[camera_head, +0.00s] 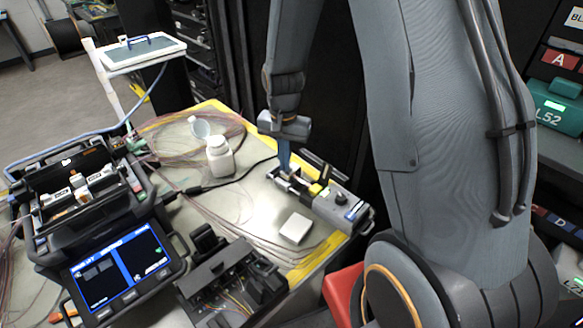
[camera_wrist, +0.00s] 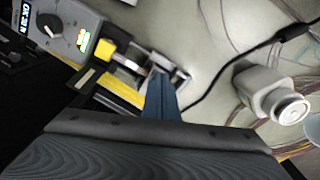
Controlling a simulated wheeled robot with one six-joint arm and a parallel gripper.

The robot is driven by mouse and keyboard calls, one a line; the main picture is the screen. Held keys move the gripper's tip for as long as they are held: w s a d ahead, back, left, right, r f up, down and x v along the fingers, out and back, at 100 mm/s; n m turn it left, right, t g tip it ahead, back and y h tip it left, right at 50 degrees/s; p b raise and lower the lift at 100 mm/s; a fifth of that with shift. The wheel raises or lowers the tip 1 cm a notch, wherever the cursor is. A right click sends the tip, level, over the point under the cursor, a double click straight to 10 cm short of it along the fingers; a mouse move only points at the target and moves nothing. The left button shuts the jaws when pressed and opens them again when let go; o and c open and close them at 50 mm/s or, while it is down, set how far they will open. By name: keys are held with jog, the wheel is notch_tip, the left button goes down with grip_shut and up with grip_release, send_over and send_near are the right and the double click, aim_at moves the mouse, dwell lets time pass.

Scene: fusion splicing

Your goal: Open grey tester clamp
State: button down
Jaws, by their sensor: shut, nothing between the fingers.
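The grey tester (camera_head: 342,207) sits near the right edge of the table, with a dark knob and a yellow block on top. In the wrist view its grey body (camera_wrist: 72,22) is at the upper left, with a lit display. Its metal clamp end (camera_head: 287,180) is at its left, and the clamp also shows in the wrist view (camera_wrist: 128,68). My gripper (camera_head: 284,168) points down with its blue fingers shut and empty, right at the clamp end. In the wrist view my gripper (camera_wrist: 160,78) partly covers the clamp; I cannot tell whether it touches.
A white bottle (camera_head: 220,158) with an open lid stands left of the tester. A small white box (camera_head: 296,228) lies in front of it. A splicer with a blue screen (camera_head: 120,266) and a black device (camera_head: 230,284) fill the left front. Thin fibres and a black cable cross the table.

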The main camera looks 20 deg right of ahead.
jog(key=shift+s+d+f, duration=0.3)
jog(key=shift+s+f, duration=0.15)
jog(key=shift+f, duration=0.2)
jog(key=shift+w+r+p, duration=0.2)
jog(key=shift+w+p, duration=0.05)
jog(key=shift+p, duration=0.2)
jog(key=shift+w+r, duration=0.15)
jog(key=shift+w, duration=0.05)
jog(key=shift+w+d, duration=0.15)
jog(key=shift+w, duration=0.05)
jog(key=shift+d, duration=0.2)
jog(key=shift+w+d+r+p, duration=0.15)
jog(key=shift+d+p, duration=0.15)
jog(key=shift+p, duration=0.25)
jog(key=shift+w+a+r+p, duration=0.1)
jog(key=shift+r+p, duration=0.2)
jog(key=shift+r, duration=0.35)
jog(key=shift+r, duration=0.15)
